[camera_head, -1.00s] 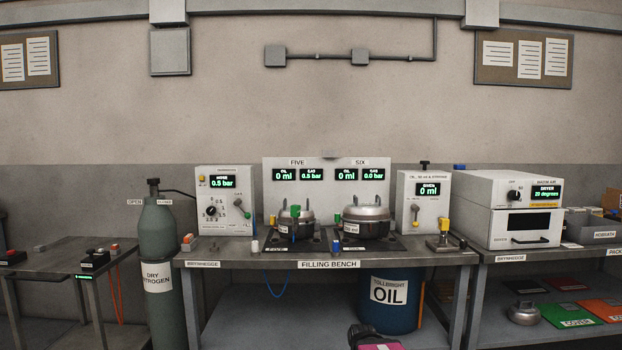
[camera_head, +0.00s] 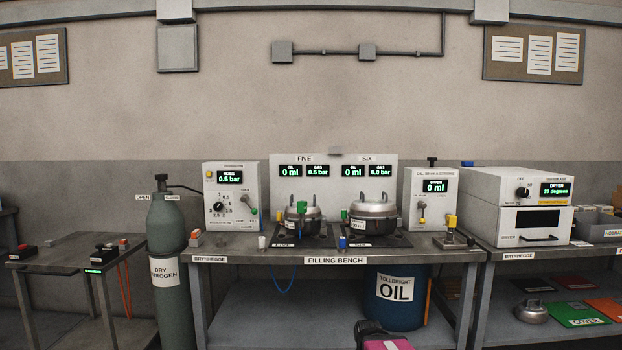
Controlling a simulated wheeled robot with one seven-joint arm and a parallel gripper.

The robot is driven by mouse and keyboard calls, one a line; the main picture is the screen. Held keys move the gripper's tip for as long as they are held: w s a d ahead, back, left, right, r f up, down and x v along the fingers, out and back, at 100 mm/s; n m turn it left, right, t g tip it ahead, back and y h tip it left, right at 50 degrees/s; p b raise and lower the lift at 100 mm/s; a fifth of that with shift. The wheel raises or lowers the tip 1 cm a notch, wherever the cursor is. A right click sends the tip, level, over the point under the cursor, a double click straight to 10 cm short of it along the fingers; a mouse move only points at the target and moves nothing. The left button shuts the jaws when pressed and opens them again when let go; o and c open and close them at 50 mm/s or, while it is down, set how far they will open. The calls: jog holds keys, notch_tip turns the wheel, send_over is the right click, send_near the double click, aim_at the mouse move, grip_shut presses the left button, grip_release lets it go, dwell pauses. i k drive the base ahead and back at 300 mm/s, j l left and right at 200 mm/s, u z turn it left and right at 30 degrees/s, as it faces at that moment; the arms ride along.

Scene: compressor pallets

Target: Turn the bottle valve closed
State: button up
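The gas bottle (camera_head: 165,240) is a tall grey-green cylinder labelled DRY NITROGEN, standing upright on the left between a small table and the filling bench. Its dark valve (camera_head: 158,184) sits on top, with a hose running right from it towards the bench panel. An OPEN label (camera_head: 143,197) is on the wall left of the valve and a second label, too small to read surely, is on its right. The valve's exact setting cannot be told. Only a black and magenta part of my arm (camera_head: 384,340) shows at the bottom edge; no gripper fingers are visible, well away from the bottle.
The filling bench (camera_head: 400,256) fills the middle, with a gas panel (camera_head: 248,180) reading 0.5 bar and two metal compressor pots. A small table (camera_head: 55,252) with coloured buttons stands left of the bottle. An oil drum (camera_head: 410,318) is under the bench.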

aim_at(159, 177)
jog(key=i+j+u, duration=0.25)
jog(key=j, duration=0.2)
jog(key=i+j+u, duration=0.2)
jog(key=j, duration=0.2)
jog(key=i+j+u, duration=0.1)
jog(key=j+u, duration=0.15)
jog(key=j, duration=0.15)
jog(key=i+j+u, duration=0.25)
jog(key=j, duration=0.1)
